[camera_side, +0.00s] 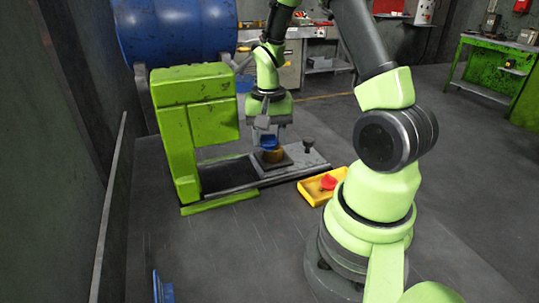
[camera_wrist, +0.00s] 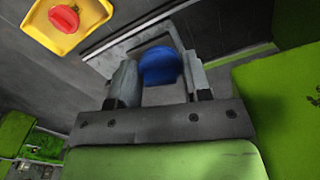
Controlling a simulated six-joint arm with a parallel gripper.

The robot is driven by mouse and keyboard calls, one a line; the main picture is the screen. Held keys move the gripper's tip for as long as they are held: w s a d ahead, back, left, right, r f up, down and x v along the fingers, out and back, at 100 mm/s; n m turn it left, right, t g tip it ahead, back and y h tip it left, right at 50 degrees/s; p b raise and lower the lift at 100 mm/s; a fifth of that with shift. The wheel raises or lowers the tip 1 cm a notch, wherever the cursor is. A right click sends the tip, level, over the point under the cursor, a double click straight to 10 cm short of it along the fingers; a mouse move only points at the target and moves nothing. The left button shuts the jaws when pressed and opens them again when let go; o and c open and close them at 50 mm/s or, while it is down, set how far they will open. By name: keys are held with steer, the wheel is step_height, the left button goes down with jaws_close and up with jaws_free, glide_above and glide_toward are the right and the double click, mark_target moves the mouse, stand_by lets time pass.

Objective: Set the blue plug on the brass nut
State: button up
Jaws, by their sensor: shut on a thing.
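The blue plug (camera_side: 268,142) is between the fingers of my gripper (camera_side: 268,135) in the side view. It also shows in the wrist view as a blue round top (camera_wrist: 160,66) between the two grey fingers (camera_wrist: 157,82). The brass nut (camera_side: 273,156) sits on a dark square plate at the press, right under the plug. Plug and nut look very close or touching; I cannot tell which. In the wrist view the plug hides the nut. My gripper is shut on the plug and points down.
A yellow tray (camera_side: 313,192) with a red piece (camera_side: 328,182) lies right of the plate, and shows at the wrist view's top left (camera_wrist: 88,38). The green press frame (camera_side: 195,125) stands close on the left. A dark knob (camera_side: 308,143) stands behind the plate.

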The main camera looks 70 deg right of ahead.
steer(key=shift+w+d+f+m, duration=0.35)
steer(key=shift+d+f, duration=0.2)
steer(key=shift+d, duration=0.65)
steer(key=shift+w+d+f+m, duration=0.25)
steer(key=shift+d+f+m, duration=0.2)
steer(key=shift+d, duration=0.7)
steer(key=shift+w+d+f+m, duration=0.3)
steer(key=shift+d+f, duration=0.3)
steer(key=shift+d, duration=0.6)
steer(key=shift+f, duration=0.85)
steer(key=o, duration=0.7)
steer(key=shift+r, duration=0.1)
step_height(320, 180, up, 10)
